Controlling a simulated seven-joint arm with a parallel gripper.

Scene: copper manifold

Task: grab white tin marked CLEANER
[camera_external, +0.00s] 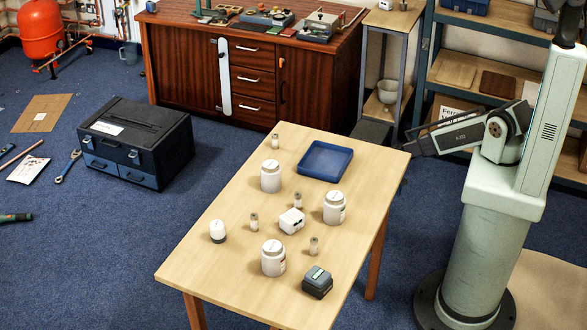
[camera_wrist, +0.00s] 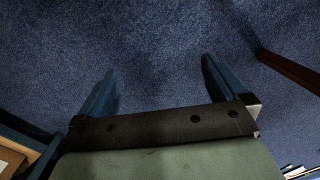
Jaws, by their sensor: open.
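Three white lidded tins stand upright on the wooden table in the external view: one near the blue tray (camera_external: 270,178), one at the right (camera_external: 334,208) and one toward the front (camera_external: 273,259). Their markings are too small to read, so I cannot tell which says CLEANER. My gripper (camera_external: 410,142) is off the table's far right corner, apart from all the tins. In the wrist view my gripper (camera_wrist: 160,68) is open, with only blue carpet between its fingers. No tin shows there.
The wooden table (camera_external: 225,275) also holds a blue tray (camera_external: 325,178), several small bottles, a white block (camera_external: 291,220), a black-based white container (camera_external: 217,231) and a dark grey box (camera_external: 317,283). Shelving (camera_external: 421,70) stands behind my arm.

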